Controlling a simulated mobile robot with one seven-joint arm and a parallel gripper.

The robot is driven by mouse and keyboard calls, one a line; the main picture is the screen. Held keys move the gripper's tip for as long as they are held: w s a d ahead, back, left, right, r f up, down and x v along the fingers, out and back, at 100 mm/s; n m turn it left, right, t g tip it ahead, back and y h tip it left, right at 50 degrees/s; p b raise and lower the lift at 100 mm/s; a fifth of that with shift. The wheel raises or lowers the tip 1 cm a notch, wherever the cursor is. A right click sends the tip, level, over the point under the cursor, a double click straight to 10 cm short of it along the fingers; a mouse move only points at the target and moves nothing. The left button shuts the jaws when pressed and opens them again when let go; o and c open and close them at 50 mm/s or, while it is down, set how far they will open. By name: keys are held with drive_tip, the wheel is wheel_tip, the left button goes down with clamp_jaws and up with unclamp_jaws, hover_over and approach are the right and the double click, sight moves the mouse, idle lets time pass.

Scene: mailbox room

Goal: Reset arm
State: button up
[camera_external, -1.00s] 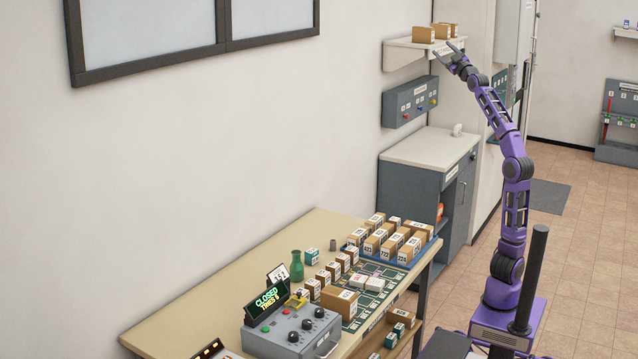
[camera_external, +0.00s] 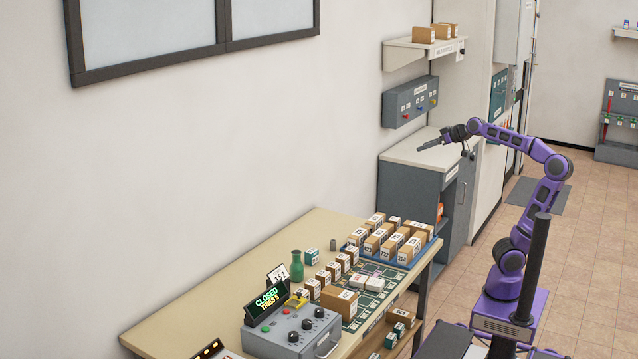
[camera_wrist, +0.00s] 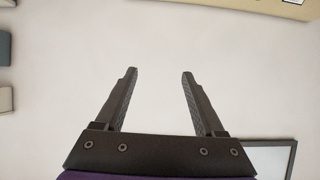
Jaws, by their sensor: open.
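My gripper (camera_external: 424,148) is held level in front of the top of the grey cabinet (camera_external: 408,195) in the external view, pointing left, with the arm bent at the elbow. In the wrist view my gripper (camera_wrist: 158,75) shows two dark fingers spread apart with nothing between them. Behind the fingers is a plain pale wall (camera_wrist: 155,40). The gripper looks apart from the shelf and cabinet, though its exact height above the cabinet top is hard to tell.
A wall shelf (camera_external: 402,54) with several small boxes is above a grey button panel (camera_external: 402,106). A table (camera_external: 215,294) holds a blue tray of boxes, a green vase (camera_external: 297,266) and a control box (camera_external: 290,335). Open tiled floor (camera_external: 580,240) lies at right.

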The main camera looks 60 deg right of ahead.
drive_tip(key=s+a+f+g+p, duration=0.3)
drive_tip(key=s+a+f+g, duration=0.3)
drive_tip(key=s+a+f, duration=1.1)
wheel_tip(320, 180, down, 2)
drive_tip(key=shift+s+a+f+g, duration=0.2)
drive_tip(key=shift+s+a+g, duration=0.15)
drive_tip(key=shift+s, duration=0.25)
wheel_tip(320, 180, down, 12)
drive_tip(key=b, duration=1.2)
